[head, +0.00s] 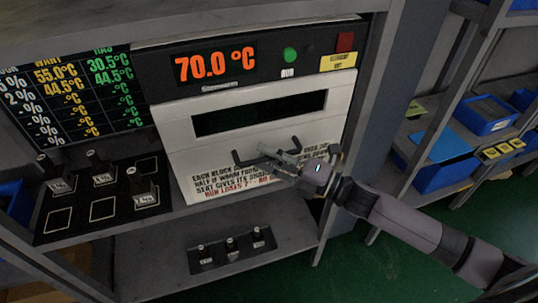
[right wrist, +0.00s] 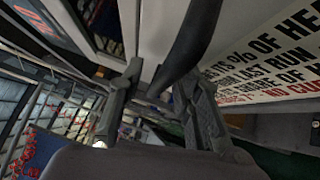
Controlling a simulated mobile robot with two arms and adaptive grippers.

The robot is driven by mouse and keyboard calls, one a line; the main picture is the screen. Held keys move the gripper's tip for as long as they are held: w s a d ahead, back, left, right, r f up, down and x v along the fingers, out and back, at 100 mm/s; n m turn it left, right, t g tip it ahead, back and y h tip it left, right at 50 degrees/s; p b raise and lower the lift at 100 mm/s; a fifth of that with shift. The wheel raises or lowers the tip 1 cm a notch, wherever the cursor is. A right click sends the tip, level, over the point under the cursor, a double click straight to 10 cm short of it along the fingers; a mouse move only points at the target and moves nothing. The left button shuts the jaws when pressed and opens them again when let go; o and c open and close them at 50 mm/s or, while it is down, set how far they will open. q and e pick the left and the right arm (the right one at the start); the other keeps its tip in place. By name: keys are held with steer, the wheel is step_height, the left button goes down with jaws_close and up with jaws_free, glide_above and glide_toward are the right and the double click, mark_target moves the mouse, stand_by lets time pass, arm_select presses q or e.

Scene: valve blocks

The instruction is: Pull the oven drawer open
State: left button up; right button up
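The oven (head: 150,52) has a pale front with a dark window slot and a 70.0 °C display. Its drawer front (head: 180,150) carries printed text and looks flush with the oven. A dark bar handle (head: 241,160) stands out from the drawer. My right gripper (head: 278,157) is at the handle's right part. In the right wrist view the dark handle (right wrist: 190,45) passes between the two fingers of my right gripper (right wrist: 160,80). A gap shows beside the left finger, so the fingers look open around the handle. My left gripper is not in view.
A dark board (head: 103,210) with several knobbed blocks lies left of the oven. A lower shelf (head: 150,262) holds a tray (head: 234,258) with 3 small knobbed blocks. Shelves with blue bins (head: 440,172) stand at the right. Green floor (head: 365,270) shows between.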

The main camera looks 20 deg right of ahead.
steer(key=shift+c, duration=0.2)
jaws_close()
stand_by(0.6)
